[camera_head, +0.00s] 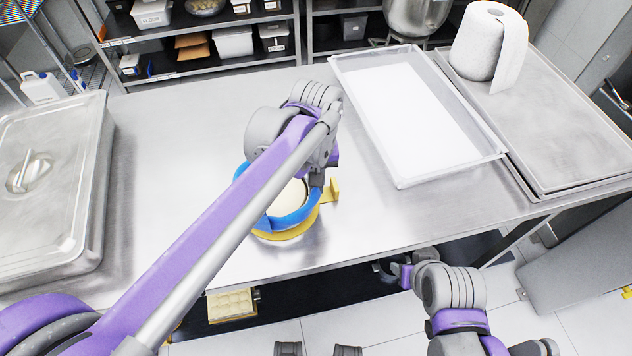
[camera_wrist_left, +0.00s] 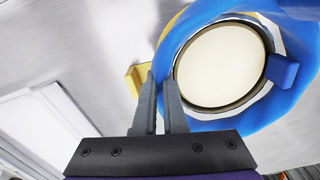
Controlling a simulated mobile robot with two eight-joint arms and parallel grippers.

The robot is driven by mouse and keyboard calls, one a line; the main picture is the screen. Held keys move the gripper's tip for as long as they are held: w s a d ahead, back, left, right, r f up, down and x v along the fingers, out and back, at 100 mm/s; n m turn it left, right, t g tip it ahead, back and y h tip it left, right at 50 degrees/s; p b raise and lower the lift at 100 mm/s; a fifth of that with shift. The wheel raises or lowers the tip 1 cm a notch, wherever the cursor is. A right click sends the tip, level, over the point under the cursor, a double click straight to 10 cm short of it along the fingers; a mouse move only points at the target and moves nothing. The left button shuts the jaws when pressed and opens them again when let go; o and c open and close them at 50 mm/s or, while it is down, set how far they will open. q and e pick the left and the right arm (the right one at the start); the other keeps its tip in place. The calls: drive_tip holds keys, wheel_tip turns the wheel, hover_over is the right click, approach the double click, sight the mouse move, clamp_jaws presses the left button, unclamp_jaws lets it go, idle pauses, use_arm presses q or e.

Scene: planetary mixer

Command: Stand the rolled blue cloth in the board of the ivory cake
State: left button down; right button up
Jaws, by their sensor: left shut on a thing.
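The blue cloth (camera_head: 291,218) forms an upright ring around the ivory cake (camera_head: 293,197), on the yellow board (camera_head: 286,236). My left arm hides part of it in the head view. In the left wrist view the cloth (camera_wrist_left: 300,105) curves around the round ivory cake (camera_wrist_left: 220,65), with a blue block-like piece on the inner right side. The board's yellow tab (camera_wrist_left: 135,80) sticks out beside my fingers. My left gripper (camera_wrist_left: 162,85) is shut on the cloth's edge, between the tab and the cake. My right gripper (camera_head: 392,271) is low, off the table's front edge; its jaws are unclear.
A large lidded metal pan (camera_head: 50,185) stands at the left of the table. A white-lined tray (camera_head: 415,115) lies at the back right, beside a metal tray (camera_head: 560,130) with a paper roll (camera_head: 486,45). The table between the pan and the cake is clear.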

idle(0.3)
use_arm(q)
drive_tip(key=shift+f, duration=0.25)
drive_tip(key=shift+r, duration=0.25)
idle(0.4)
idle(1.5)
drive_tip(key=shift+f, duration=0.25)
drive_tip(key=shift+r+p, duration=0.25)
drive_tip(key=shift+p, duration=0.05)
idle(0.4)
drive_tip(key=c, duration=0.9)
unclamp_jaws()
